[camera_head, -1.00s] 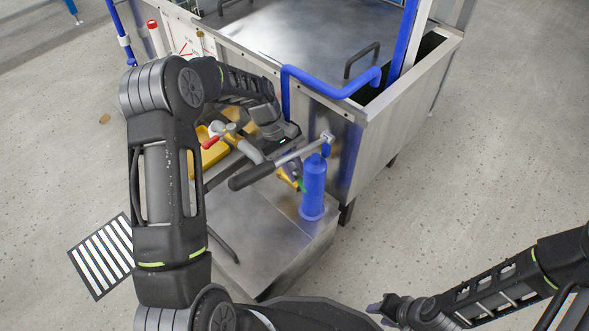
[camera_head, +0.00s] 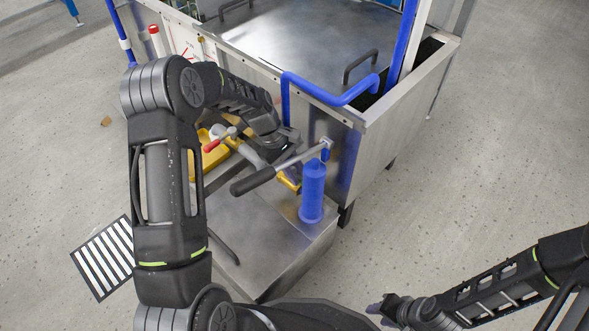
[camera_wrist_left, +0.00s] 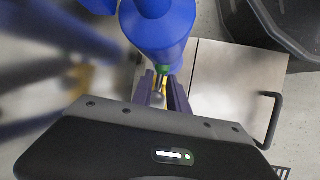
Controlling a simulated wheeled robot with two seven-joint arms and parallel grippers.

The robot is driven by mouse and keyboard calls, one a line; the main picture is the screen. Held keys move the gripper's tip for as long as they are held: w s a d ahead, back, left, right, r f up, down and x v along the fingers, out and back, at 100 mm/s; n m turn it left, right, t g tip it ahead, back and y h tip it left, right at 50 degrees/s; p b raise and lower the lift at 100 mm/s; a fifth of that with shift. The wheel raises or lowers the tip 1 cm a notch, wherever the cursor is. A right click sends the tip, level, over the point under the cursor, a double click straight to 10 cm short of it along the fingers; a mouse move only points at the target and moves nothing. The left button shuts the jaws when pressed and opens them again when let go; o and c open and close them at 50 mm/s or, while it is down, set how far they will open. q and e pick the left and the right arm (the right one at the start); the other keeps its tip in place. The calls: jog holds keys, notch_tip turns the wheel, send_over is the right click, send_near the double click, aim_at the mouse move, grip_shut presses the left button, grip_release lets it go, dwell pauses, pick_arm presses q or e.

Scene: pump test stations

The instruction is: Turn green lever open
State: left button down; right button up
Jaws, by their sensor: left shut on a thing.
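The green lever (camera_wrist_left: 163,70) shows as a small green piece against the blue pump body (camera_wrist_left: 157,32) in the left wrist view. My left gripper (camera_wrist_left: 162,92) has its purple fingers on either side of it and is shut on it. In the head view the blue cylinder (camera_head: 312,192) stands upright on the metal base. The green lever is hidden there behind my arm and the black-handled bar. My right gripper (camera_head: 376,309) is far from the station at the lower right; its jaw opening is too small to judge.
A black-handled metal bar (camera_head: 254,181) crosses in front of my left gripper. A red-handled valve (camera_head: 213,145) and yellow parts (camera_head: 289,181) are close by. A blue pipe (camera_head: 330,90) bends over the tank edge. The floor at the right is clear.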

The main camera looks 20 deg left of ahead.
pick_arm(q)
jog(key=shift+n, duration=0.4)
jog(key=c, duration=1.3)
grip_release()
jog(key=p+v, duration=0.2)
jog(key=v, duration=0.5)
jog(key=shift+a+r, duration=0.15)
jog(key=shift+r, duration=0.2)
jog(key=shift+s, duration=0.15)
